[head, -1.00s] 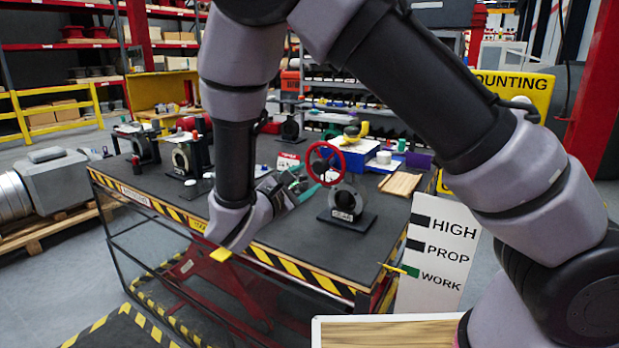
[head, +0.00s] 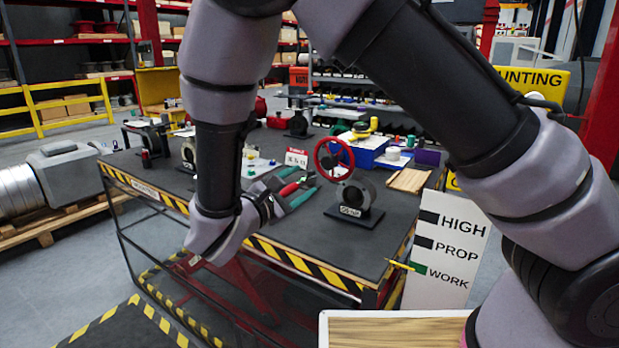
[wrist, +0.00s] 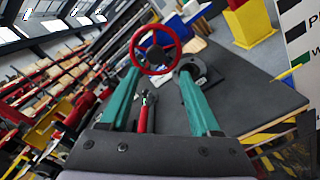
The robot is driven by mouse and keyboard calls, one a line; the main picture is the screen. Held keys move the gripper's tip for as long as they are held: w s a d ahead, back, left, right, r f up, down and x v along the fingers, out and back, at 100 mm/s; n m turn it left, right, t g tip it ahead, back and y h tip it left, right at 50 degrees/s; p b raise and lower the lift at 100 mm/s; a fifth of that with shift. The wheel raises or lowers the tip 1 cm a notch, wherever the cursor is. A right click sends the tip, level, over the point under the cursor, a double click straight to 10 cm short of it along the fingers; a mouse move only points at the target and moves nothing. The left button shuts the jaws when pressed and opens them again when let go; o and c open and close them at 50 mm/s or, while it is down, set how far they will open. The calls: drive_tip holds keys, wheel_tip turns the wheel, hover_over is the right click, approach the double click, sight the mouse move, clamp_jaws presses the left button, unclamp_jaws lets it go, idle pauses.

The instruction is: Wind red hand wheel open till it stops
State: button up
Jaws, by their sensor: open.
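The red hand wheel (head: 317,160) stands upright on a dark valve body (head: 369,194) with a flat base and a small label, on the dark bench top. My gripper (head: 311,188) is open and empty, with teal fingers, to the left of the valve and a little below the wheel in the head view. In the wrist view the wheel (wrist: 157,72) shows just past and between the fingertips of my gripper (wrist: 158,72), and the fingers do not appear to touch it. The valve body is partly hidden by the right finger there.
A red-handled tool (wrist: 144,118) lies on the bench below the fingers. A blue box (head: 368,157) and a wooden slab (head: 408,180) lie behind the valve. A white HIGH/PROP/WORK board (head: 447,250) stands at the bench's right end. The bench's front right is clear.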

drive_tip(key=v, duration=0.5)
drive_tip(key=shift+s+a, duration=0.15)
drive_tip(key=shift+s, duration=0.2)
drive_tip(key=n, duration=0.7)
approach(335, 158)
drive_tip(key=w+f, duration=0.1)
drive_tip(key=w, duration=0.2)
drive_tip(key=x, duration=1)
clamp_jaws()
drive_tip(key=shift+n, duration=0.3)
